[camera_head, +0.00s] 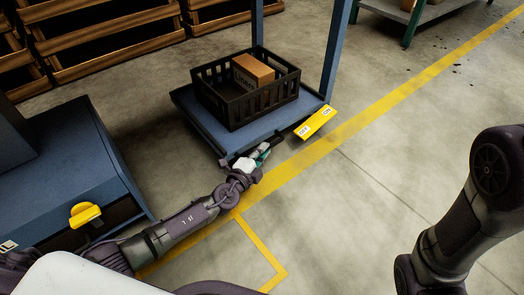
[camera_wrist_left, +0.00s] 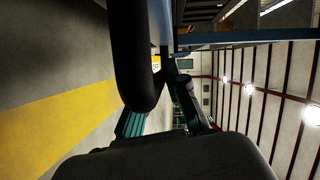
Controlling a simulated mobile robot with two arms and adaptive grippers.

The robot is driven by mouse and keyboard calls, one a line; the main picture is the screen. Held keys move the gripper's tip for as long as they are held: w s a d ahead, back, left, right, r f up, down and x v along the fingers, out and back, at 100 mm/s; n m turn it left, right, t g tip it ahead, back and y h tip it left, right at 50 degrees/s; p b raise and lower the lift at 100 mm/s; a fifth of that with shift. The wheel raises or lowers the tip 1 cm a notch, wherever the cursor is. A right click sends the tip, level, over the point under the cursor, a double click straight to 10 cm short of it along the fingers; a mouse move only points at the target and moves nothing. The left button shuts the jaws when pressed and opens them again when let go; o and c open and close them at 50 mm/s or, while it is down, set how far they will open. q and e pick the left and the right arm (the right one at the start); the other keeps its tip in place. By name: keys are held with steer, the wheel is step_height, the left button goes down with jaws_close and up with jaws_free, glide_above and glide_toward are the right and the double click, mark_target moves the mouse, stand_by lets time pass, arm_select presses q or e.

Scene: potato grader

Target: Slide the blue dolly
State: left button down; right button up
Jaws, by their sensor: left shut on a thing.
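The blue dolly (camera_head: 180,97) stands on the concrete floor in the upper middle of the head view, with blue uprights at its back and right. A black slatted crate (camera_head: 238,114) sits on its deck and holds a cardboard box (camera_head: 254,69). My left gripper (camera_head: 264,148) is at the dolly's near edge, shut on a dark part there; the exact contact is hard to see. In the left wrist view a thick dark bar (camera_wrist_left: 140,60) fills the near middle. My right arm shows at the right, but its gripper is out of view.
A yellow label plate (camera_head: 317,122) is at the dolly's near right corner. A yellow floor line (camera_head: 400,79) runs diagonally past it. A blue cabinet (camera_head: 62,170) with a yellow knob stands at the left. Wooden crates (camera_head: 105,45) are behind. The floor at right is clear.

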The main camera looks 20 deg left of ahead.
arm_select(q)
steer(key=shift+a, duration=0.15)
steer(key=shift+w, duration=0.1)
steer(key=shift+a, duration=0.1)
steer(key=c, duration=1.2)
jaws_free()
steer(key=v, duration=1.1)
steer(key=shift+s, duration=0.45)
